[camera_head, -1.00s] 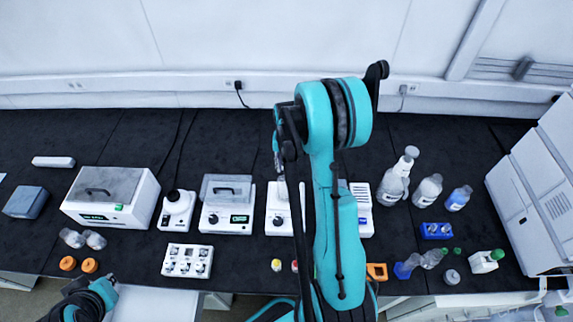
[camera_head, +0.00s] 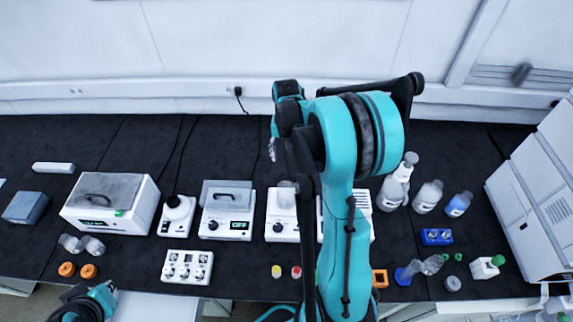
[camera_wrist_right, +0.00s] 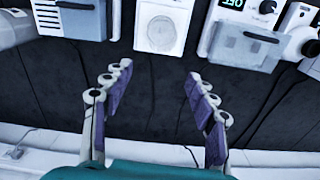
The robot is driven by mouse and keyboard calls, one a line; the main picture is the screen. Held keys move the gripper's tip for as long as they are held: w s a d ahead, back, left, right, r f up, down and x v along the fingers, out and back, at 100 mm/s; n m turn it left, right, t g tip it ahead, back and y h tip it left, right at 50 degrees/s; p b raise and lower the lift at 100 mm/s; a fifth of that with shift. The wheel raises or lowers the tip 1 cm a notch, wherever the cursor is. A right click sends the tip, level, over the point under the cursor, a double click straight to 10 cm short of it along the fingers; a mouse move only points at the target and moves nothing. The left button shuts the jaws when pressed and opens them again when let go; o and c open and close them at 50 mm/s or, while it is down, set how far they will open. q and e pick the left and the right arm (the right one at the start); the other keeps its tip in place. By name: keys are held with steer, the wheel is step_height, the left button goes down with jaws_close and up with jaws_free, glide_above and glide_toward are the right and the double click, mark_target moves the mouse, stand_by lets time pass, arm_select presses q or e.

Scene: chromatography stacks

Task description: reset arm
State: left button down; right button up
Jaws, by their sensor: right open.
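My right arm (camera_head: 347,245) rises through the middle of the head view and bends over at a teal and black joint. My right gripper shows in the right wrist view (camera_wrist_right: 158,85), its two purple-padded fingers wide apart with nothing between them. It hangs over the black bench top near the wall, behind the row of instruments. In the head view the gripper is only partly seen beside the arm. Part of my left arm (camera_head: 88,303) shows at the bottom left; its gripper cannot be seen.
White instruments stand in a row on the black bench (camera_head: 120,140): a lidded box (camera_head: 137,213), a small device (camera_head: 176,217), a display unit (camera_head: 227,222) and a hotplate (camera_head: 281,228). Bottles (camera_head: 428,197) stand to the right, beside a large white machine (camera_head: 530,205). The bench's back strip is largely clear.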

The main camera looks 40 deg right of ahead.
step_height(320, 180, up, 3)
steer(key=shift+f, duration=0.2)
stand_by(0.4)
steer(key=s+a+f+n+t+b, duration=0.2)
steer(key=s+a+n+b, duration=0.1)
steer(key=a, duration=0.4)
steer(key=s+a+f+n+t+b, duration=0.2)
steer(key=s+a+f+n+b, duration=0.1)
steer(key=s+a+b, duration=0.2)
steer(key=s+a+f+n+t+b, duration=0.2)
steer(key=a+b, duration=0.4)
steer(key=a, duration=0.4)
steer(key=shift+s+f+n+t+b, duration=0.25)
steer(key=shift+s+n+t+b, duration=0.25)
steer(key=shift+s, duration=0.4)
